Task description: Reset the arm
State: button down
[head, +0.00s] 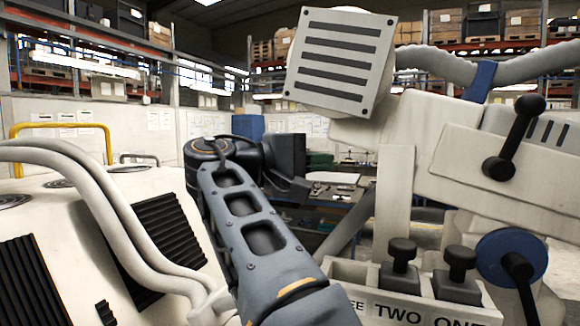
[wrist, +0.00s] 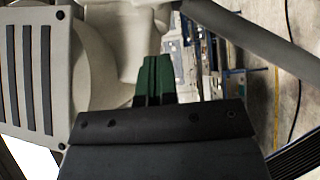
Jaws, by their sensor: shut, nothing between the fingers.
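My gripper (wrist: 155,70) shows in the wrist view as two green fingers pressed together, with nothing between them. In the head view my own dark wrist hangs mid-picture, and I cannot make out the fingertips surely. The white microscope arm (head: 490,170) fills the right of the head view. It carries a black-knobbed lever (head: 514,137) and a blue disc with a black handle (head: 511,258). Below are two black knobs, (head: 398,265) and (head: 459,275), above a panel (head: 410,308) lettered TWO and ONE. The gripper touches none of these visibly.
A white slotted box (head: 340,60) stands high beside the arm and also shows at left in the wrist view (wrist: 35,70). Thick pale hoses (head: 110,205) cross the white housing at left. A workbench (head: 335,190) and shelves (head: 475,25) lie behind.

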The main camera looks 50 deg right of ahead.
jog(key=shift+v, duration=2.95)
jog(key=w+a+f+n+t+y, duration=0.1)
jog(key=w+f+n+t+y, duration=0.35)
jog(key=f, duration=0.65)
jog(key=w+a+f+n+t+y, duration=0.1)
jog(key=w+f+n+t+y, duration=0.15)
jog(key=w+f+t, duration=0.6)
jog(key=s+a+f+m+y, duration=0.1)
jog(key=s+a+f+y, duration=0.3)
jog(key=a+f, duration=0.3)
jog(key=s+a+f+m+g+y, duration=0.1)
jog(key=s+a+f+y, duration=0.4)
jog(key=f, duration=1.1)
jog(key=a, duration=0.3)
jog(key=shift+g+y, duration=0.3)
jog(key=shift+f, duration=0.15)
